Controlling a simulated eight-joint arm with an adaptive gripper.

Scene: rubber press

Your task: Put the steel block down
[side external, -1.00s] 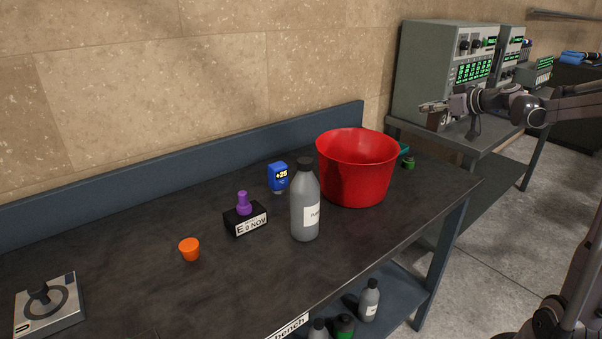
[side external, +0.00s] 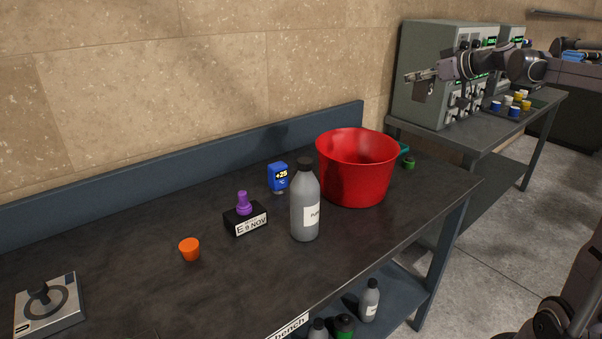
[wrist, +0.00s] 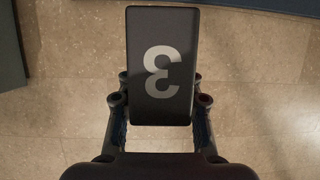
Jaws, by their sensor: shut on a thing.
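My gripper (side external: 421,75) is in the air in front of the upper left of a grey-green machine, high above the gap between the dark bench and the machine's table. In the wrist view the block (wrist: 162,45) is a dark rectangular plate with a large pale numeral, which looks like a 3 turned about. The gripper's fingers (wrist: 160,98) are on both sides of its lower part. The block touches nothing else that I can see.
The machine (side external: 428,60) stands on a grey table (side external: 463,146). Several blue, white and yellow cups (side external: 514,111) stand to its right. The dark bench (side external: 130,270) holds a red bucket (side external: 350,175), grey bottle (side external: 305,210), orange cup (side external: 189,249) and black stamp block (side external: 233,221).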

